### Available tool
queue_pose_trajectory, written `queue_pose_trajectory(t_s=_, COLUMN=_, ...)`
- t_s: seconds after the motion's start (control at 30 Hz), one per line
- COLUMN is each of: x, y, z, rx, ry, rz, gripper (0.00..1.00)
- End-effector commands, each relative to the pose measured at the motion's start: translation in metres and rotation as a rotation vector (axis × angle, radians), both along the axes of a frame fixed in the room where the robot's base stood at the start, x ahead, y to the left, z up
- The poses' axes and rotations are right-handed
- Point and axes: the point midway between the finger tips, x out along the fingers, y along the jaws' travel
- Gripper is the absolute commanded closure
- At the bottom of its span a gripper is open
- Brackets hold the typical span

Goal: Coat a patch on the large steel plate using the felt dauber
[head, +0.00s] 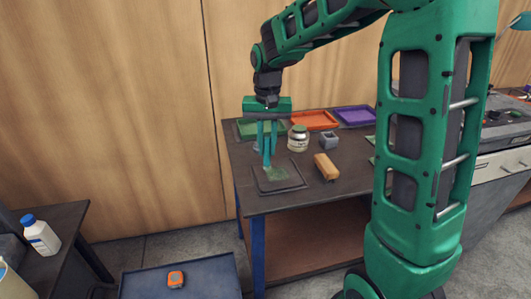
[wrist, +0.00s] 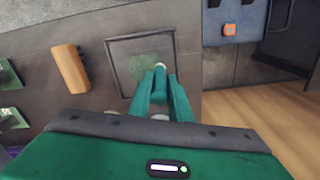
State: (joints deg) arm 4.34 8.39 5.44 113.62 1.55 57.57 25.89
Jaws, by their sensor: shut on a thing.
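The large steel plate (head: 293,184) is a dark square with a raised-looking border, lying flat near the front left corner of the workbench. A green coated patch (head: 279,173) shows on it, also in the wrist view (wrist: 146,66). My gripper (head: 268,158) points down over the plate and is shut on the felt dauber (wrist: 160,66). Only a small pale end of the dauber shows beyond the fingers; the rest is hidden. Its end is at the patch's edge; I cannot tell whether it touches the plate.
A tan block (head: 326,167) lies right of the plate. A lidded jar (head: 298,140) and a small grey holder (head: 329,141) stand behind. Green, orange (head: 314,120) and purple (head: 355,116) trays line the back. A blue surface (head: 210,277) with an orange device (head: 176,279) is in front.

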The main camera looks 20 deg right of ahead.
Motion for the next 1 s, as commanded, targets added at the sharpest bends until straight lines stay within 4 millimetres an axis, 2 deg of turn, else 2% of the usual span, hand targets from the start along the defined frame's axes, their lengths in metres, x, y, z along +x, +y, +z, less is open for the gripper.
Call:
queue_pose_trajectory(t_s=0.3, x=0.000, y=-0.001, z=0.030, rx=0.000, ry=-0.001, rz=-0.001, gripper=1.00)
queue_pose_trajectory(t_s=0.5, x=0.000, y=-0.002, z=0.042, rx=0.000, ry=-0.001, rz=-0.002, gripper=1.00)
queue_pose_trajectory(t_s=1.0, x=-0.001, y=-0.002, z=0.045, rx=0.000, ry=0.000, rz=-0.002, gripper=1.00)
